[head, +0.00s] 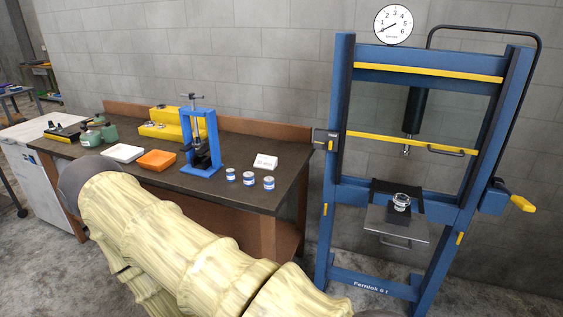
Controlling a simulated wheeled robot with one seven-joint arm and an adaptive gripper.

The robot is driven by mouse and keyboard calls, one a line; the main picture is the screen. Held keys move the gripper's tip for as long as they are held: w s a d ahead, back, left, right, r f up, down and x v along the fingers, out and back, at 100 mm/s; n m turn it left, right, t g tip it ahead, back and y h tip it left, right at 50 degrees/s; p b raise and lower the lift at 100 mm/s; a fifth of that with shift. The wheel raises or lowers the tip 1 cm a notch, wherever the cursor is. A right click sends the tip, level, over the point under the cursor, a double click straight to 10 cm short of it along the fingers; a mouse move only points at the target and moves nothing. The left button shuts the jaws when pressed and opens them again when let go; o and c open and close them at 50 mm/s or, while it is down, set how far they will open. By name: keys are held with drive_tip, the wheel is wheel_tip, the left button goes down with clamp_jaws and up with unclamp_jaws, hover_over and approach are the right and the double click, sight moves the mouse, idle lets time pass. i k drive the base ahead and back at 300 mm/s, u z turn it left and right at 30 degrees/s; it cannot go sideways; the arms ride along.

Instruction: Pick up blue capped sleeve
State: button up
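Three small silver cylinders with blue bands stand on the dark workbench top, near its front right edge, in the head view: a left one (230,174), a middle one (248,178) and a right one (269,183). They stand upright and apart from one another. They are too small to tell which is the blue capped sleeve. My arm, in a cream cover, crosses the lower left of the view, in front of the bench. My gripper is not in view.
A blue bench press (213,143) stands left of the cylinders, and a white label card (265,161) behind them. Orange (157,160) and white (122,153) trays lie further left. A tall blue shop press (337,130) stands right, with a silver part (401,201) on its plate.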

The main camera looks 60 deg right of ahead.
sight(269, 181)
drive_tip(key=z, duration=0.8)
drive_tip(key=i, duration=0.8)
drive_tip(key=z, duration=0.9)
